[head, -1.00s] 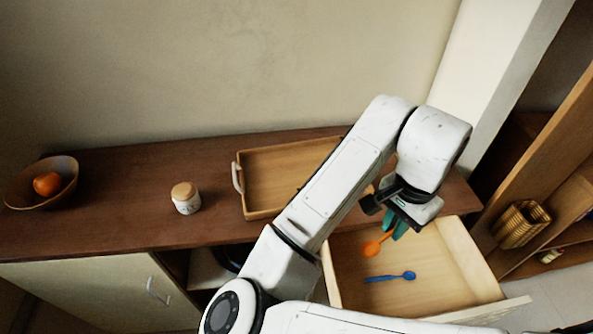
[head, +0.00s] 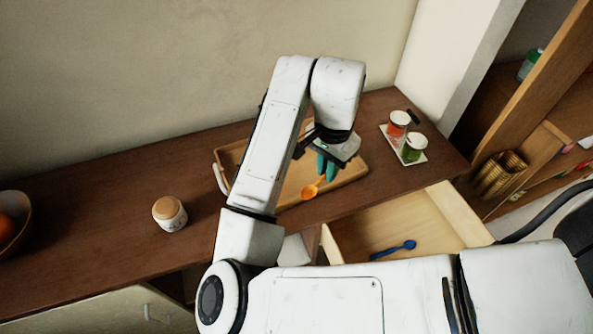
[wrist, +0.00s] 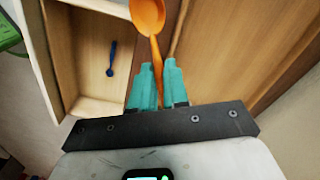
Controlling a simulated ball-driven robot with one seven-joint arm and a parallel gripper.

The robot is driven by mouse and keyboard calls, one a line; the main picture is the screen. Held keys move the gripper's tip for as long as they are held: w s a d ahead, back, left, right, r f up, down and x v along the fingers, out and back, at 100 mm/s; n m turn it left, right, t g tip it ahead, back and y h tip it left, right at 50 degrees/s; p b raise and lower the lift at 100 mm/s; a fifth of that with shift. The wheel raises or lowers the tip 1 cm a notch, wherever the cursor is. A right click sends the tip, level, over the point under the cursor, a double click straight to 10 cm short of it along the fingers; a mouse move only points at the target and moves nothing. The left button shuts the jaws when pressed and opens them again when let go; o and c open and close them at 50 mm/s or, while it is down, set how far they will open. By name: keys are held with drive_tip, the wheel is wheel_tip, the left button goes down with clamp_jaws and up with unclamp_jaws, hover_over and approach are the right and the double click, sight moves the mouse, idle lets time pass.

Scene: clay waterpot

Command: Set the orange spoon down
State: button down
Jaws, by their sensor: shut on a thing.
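The orange spoon (head: 311,190) is held by my gripper (head: 327,167) over the front part of the wooden tray (head: 350,177) on the dark counter. In the wrist view the orange spoon (wrist: 148,18) has its handle between the teal fingertips (wrist: 158,82), and its bowl points away from the gripper. The gripper is shut on the handle. I cannot tell how high the spoon is above the tray or whether it touches it. My arm hides part of the tray.
An open drawer (head: 440,215) below the counter holds a blue spoon (head: 393,250). A small white tray with two jars (head: 404,156) stands right of the wooden tray. A lidded jar (head: 170,214) stands to the left.

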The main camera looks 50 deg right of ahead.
hover_over(300, 183)
wheel_tip(300, 183, down, 7)
drive_tip(key=shift+s+f, duration=0.1)
drive_tip(key=shift+f, duration=1.6)
drive_tip(key=shift+f, duration=0.1)
drive_tip(key=c, duration=1.6)
unclamp_jaws()
drive_tip(key=o, duration=0.5)
wheel_tip(300, 183, up, 12)
drive_tip(key=shift+r, duration=0.15)
